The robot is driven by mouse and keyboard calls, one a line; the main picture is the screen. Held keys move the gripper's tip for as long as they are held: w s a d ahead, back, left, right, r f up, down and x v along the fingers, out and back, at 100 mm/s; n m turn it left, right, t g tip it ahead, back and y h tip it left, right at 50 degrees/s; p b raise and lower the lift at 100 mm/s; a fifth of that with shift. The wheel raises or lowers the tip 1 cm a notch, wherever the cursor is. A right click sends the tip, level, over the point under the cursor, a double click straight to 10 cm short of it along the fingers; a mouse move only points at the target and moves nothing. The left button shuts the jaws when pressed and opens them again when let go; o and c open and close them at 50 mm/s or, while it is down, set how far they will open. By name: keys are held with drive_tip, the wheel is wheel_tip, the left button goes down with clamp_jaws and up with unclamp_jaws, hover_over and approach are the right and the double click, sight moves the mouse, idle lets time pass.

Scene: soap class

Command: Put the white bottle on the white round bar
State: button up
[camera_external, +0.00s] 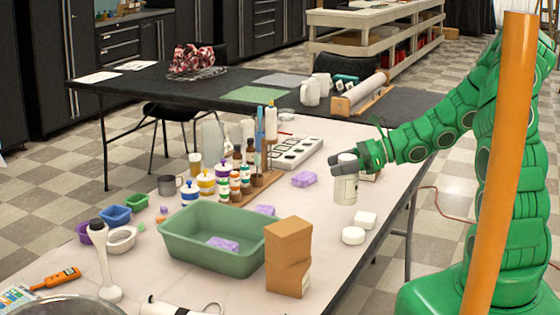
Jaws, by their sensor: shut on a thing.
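The white bottle (345,190) is upright, with a printed label on its side. My gripper (347,161) is shut on the upper part of the bottle, and its dark fingers hide some of the bottle's top. The white round bar (353,236) lies flat on the pale table, below the bottle in the picture and nearer the camera. The bottle is apart from the bar. I cannot tell how far the bottle's base is above the table.
A second white bar (365,219) lies close beside the round one. A lilac bar (304,179) lies left of the bottle. The table's right edge is near.

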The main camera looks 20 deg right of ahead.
sight(350, 196)
drive_tip(key=shift+s+d+f, duration=0.1)
drive_tip(key=shift+s+d, duration=0.9)
drive_tip(key=shift+s, duration=0.1)
drive_tip(key=shift+f, duration=3.95)
drive_tip(key=o, duration=1.2)
drive_tip(key=shift+f, duration=0.1)
